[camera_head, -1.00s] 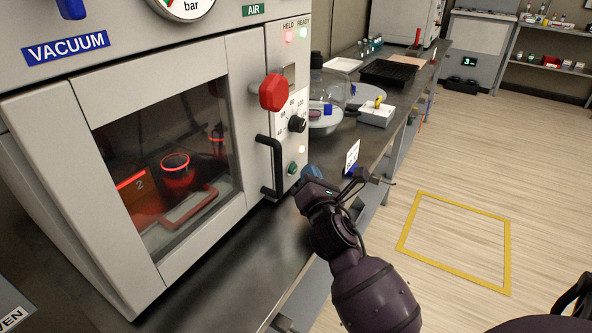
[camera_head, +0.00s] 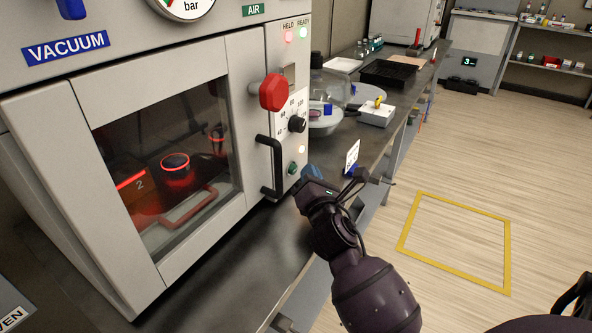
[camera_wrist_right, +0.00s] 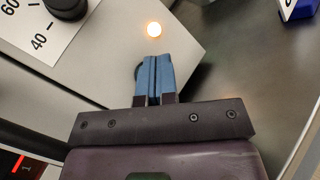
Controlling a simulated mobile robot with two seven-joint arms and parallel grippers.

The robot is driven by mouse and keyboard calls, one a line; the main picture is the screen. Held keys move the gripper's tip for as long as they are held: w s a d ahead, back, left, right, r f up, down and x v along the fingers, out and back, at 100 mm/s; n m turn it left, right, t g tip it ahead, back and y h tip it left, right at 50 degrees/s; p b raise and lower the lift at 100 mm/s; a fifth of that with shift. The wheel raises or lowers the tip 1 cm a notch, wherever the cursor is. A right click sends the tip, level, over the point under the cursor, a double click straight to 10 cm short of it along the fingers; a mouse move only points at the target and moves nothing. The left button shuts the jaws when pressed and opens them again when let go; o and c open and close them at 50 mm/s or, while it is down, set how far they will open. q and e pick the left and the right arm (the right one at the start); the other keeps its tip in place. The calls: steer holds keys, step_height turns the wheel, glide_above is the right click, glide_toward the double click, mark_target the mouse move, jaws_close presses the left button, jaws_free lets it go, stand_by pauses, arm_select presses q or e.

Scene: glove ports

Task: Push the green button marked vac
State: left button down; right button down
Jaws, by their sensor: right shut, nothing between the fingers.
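The green button (camera_head: 293,168) is low on the control panel of the vacuum oven, below a lit round lamp (camera_head: 302,150). No "vac" lettering can be read beside it. My right gripper (camera_head: 310,173) is just right of the button in the head view, its blue fingers closed together and empty. In the right wrist view the shut blue fingers (camera_wrist_right: 154,72) point at the panel just below the lit lamp (camera_wrist_right: 154,29). They cover most of the button there, with only a dark rim at their left. I cannot tell whether they touch it. My left gripper is not in view.
A black door handle (camera_head: 270,168) stands out left of the button. A red knob (camera_head: 273,92) and a black dial (camera_head: 296,124) are above. A small white sign (camera_head: 352,156) stands on the bench right of my gripper. Floor at right is open.

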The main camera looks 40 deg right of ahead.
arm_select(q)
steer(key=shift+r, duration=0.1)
arm_select(e)
steer(key=shift+w, duration=0.15)
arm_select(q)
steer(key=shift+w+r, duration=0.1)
arm_select(e)
steer(key=shift+w+a, duration=0.2)
steer(key=shift+w, duration=0.05)
steer(key=shift+w, duration=0.2)
stand_by(0.8)
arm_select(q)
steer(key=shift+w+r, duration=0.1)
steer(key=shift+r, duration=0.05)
arm_select(e)
steer(key=shift+s, duration=0.1)
arm_select(q)
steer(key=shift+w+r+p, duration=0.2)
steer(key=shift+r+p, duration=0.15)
steer(key=shift+p, duration=0.05)
arm_select(e)
steer(key=shift+s+d, duration=0.2)
steer(key=shift+s, duration=0.3)
